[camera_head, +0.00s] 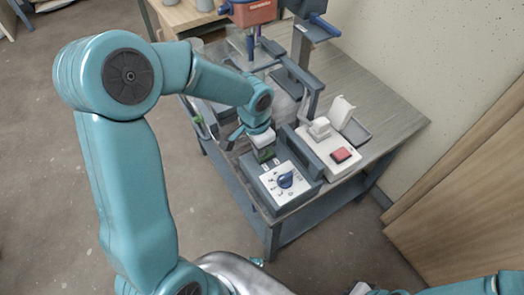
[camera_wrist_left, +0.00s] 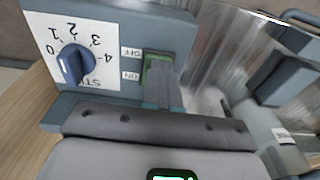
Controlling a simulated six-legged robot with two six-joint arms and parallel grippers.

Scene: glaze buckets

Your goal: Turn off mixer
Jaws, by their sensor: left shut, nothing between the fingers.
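The mixer's red motor head (camera_head: 250,12) shows at the top of the head view, above a clear bucket. Its dark control box (camera_head: 305,182) has a white panel with a blue dial (camera_wrist_left: 72,63) marked with numbers. Beside the panel, a green-lit switch (camera_wrist_left: 153,66) sits next to OFF and ON labels. My left gripper (camera_wrist_left: 162,95) is shut and empty, its fingertips at the switch and covering part of it; I cannot tell whether they touch. In the head view the left gripper (camera_head: 264,145) reaches down at the box's back edge. My right gripper's fingers are not visible.
A white device with a red button (camera_head: 341,155) stands right of the control box on the table (camera_head: 395,118). The mixer's upright column (camera_head: 301,45) rises behind. Grey cups (camera_head: 204,4) stand on another table at the back. The table's right side is clear.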

